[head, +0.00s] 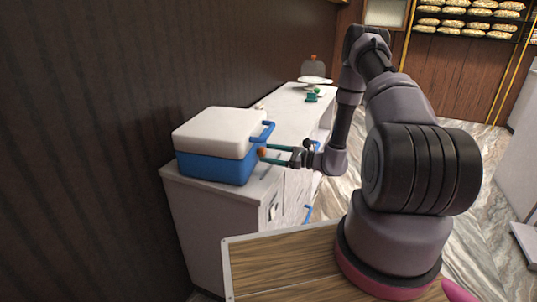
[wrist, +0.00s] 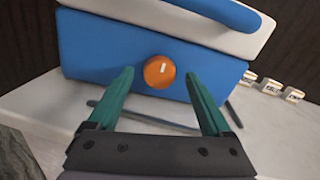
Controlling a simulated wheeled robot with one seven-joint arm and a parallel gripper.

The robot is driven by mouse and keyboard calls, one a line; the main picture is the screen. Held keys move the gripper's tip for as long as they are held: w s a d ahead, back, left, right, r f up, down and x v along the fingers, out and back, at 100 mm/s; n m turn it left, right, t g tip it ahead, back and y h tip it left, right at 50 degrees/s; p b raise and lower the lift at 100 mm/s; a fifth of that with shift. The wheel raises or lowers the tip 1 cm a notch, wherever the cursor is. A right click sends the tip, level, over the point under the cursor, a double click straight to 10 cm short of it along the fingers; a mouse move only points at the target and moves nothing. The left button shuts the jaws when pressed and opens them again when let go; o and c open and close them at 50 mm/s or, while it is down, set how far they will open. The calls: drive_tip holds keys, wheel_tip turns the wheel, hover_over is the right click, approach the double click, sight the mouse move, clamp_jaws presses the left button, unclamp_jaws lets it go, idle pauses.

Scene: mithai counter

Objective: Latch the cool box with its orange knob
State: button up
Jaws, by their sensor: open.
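The cool box (head: 216,168) has a blue body and a white lid (head: 219,132), and stands on the near end of the white counter. The lid is down, with a blue handle (head: 262,132) on its front. In the wrist view the blue front face (wrist: 110,55) shows the round orange knob (wrist: 159,72), which bears a short white mark standing about upright. My gripper (wrist: 160,82) is open, its two green fingers pointing at the box on either side of the knob. The knob is between the fingertips in the picture; neither finger visibly touches it.
Small white labelled blocks (wrist: 271,88) stand on the counter right of the box in the wrist view. A scale-like thing (head: 314,80) and a small green item (head: 312,97) are farther along the counter. A dark wall (head: 90,120) rises behind the box. A wooden surface (head: 280,262) lies in front.

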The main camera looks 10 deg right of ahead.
drive_tip(key=shift+w+a, duration=0.25)
drive_tip(key=shift+a, duration=0.2)
drive_tip(key=shift+c, duration=0.3)
clamp_jaws()
